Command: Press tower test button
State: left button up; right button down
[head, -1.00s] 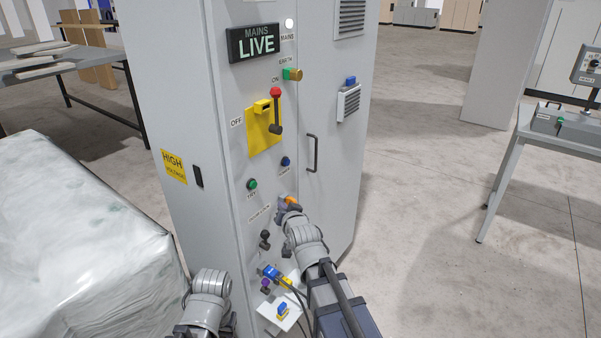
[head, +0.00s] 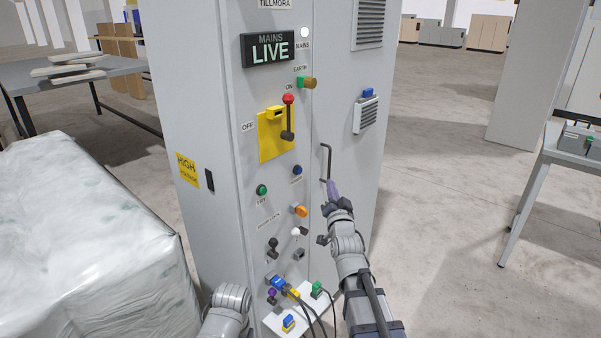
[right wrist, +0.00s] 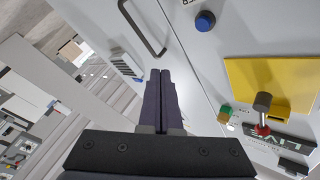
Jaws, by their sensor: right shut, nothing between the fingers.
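A grey cabinet (head: 340,80) carries the controls. No label reading tower test is legible. A blue button (head: 297,170) has a small label I cannot read; a blue button also shows in the right wrist view (right wrist: 205,21). A green button (head: 262,190) is labelled TRY. An orange knob (head: 299,210) and a white knob (head: 296,232) sit below. My right gripper (head: 332,186) is shut and empty, right of the blue button and near the black door handle (head: 327,160). Its closed fingers (right wrist: 158,88) point toward the cabinet front. My left gripper is out of view; only part of that arm shows.
The MAINS LIVE sign (head: 281,47) is lit. A red-topped lever (head: 288,116) stands up at ON on a yellow plate (head: 268,147). Cables hang near a white shelf (head: 275,321). A wrapped bale (head: 85,235) stands left.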

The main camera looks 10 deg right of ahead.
jog(key=w+a, duration=0.5)
jog(key=w, duration=0.1)
jog(key=shift+w+a, duration=0.2)
jog(key=shift+w, duration=0.2)
dwell(2.0)
jog(key=shift+w+a, duration=0.25)
jog(key=shift+w, duration=0.1)
jog(key=shift+w+a, duration=0.3)
jog(key=shift+w, duration=0.05)
dwell(0.8)
dwell(0.3)
jog(key=shift+s+d, duration=0.55)
jog(key=shift+s, duration=0.15)
jog(key=shift+s+d, duration=0.8)
jog(key=shift+s, duration=0.2)
jog(key=shift+s+d, duration=0.75)
jog(key=shift+s, duration=0.25)
